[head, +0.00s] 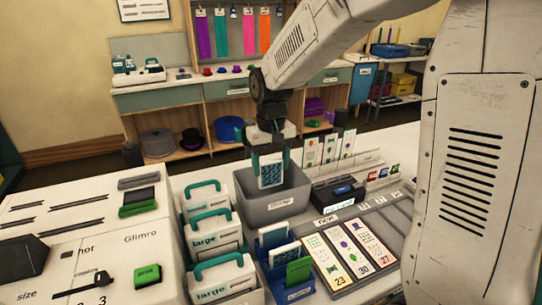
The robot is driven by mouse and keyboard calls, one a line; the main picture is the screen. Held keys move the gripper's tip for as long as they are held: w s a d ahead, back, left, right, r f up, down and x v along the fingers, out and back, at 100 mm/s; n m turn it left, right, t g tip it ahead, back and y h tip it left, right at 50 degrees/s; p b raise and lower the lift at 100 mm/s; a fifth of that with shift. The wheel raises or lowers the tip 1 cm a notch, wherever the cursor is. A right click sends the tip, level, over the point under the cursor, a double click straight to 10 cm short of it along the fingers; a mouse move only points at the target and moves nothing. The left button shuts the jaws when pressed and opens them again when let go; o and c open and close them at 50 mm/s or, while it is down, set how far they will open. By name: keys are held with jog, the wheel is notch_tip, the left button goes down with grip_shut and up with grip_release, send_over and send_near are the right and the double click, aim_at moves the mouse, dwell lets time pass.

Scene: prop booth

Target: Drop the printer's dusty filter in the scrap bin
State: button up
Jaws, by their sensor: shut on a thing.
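My gripper (270,158) points down with its teal fingers shut on a flat pale filter (270,174) with a dark blue mesh-like face. The filter hangs upright over the mouth of a grey open bin (278,208) with a label on its front, which I take as the scrap bin. I cannot tell whether its lower edge is below the rim. The white printer (140,238), marked "Glimro", fills the lower left, with green and dark parts on top.
White cartons (215,240) with teal handles, marked "large", stand between printer and bin. A blue holder (285,285) with cards stands in front of the bin. A grey tray (375,225) of printed cards and a black device (338,192) lie to its right. Shelves stand behind.

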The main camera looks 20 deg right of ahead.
jog(key=shift+f, duration=0.2)
jog(key=o, duration=0.8)
jog(key=shift+c, duration=0.2)
notch_tip(320, 180, up, 8)
jog(key=shift+f, duration=0.1)
dwell(0.4)
